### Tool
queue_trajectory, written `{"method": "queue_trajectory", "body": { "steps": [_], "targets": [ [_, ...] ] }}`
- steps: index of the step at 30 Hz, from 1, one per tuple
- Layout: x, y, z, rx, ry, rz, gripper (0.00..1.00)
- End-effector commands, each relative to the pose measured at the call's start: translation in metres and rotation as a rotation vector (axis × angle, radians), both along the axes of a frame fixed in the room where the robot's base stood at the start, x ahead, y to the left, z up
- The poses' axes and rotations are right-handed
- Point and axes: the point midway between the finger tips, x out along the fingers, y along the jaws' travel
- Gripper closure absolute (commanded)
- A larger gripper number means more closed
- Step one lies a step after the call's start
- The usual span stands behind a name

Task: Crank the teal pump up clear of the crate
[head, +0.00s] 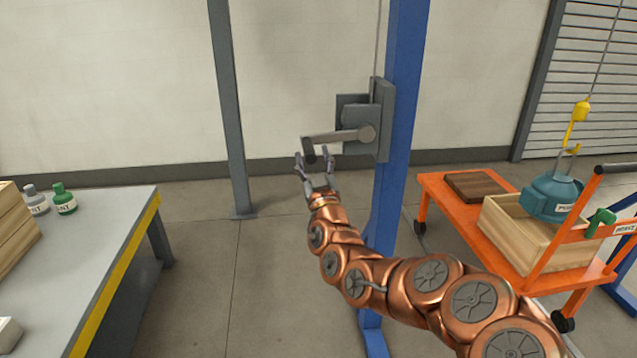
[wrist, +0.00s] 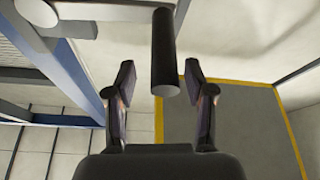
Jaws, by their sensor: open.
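The teal pump (head: 551,196) hangs under a yellow hook (head: 573,137). Its lower part is hidden behind the wall of the wooden crate (head: 523,238), so it sits at least partly inside. A grey winch (head: 368,118) is fixed to a blue post (head: 402,110). Its crank arm (head: 338,136) points left and ends in a dark handle (head: 310,151). My gripper (head: 314,157) is open at the handle. In the wrist view the dark handle (wrist: 164,55) lies between the two open fingers (wrist: 163,85), with gaps on both sides.
An orange cart (head: 470,222) carries the crate and a dark board (head: 468,185). A workbench (head: 95,240) with a yellow edge stands at left, holding bottles (head: 64,199). A grey post (head: 229,110) stands behind. The floor between bench and blue post is clear.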

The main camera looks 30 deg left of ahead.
Motion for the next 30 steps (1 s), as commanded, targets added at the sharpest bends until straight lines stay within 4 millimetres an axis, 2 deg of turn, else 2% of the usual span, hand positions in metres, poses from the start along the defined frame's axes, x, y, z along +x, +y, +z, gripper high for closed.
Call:
{"method": "queue_trajectory", "body": {
  "steps": [20, 30],
  "targets": [
    [-0.042, -0.036, -0.022, 0.002, 0.002, 0.004, 0.46],
    [-0.052, -0.046, -0.026, 0.003, 0.000, 0.003, 0.46]
  ]
}}
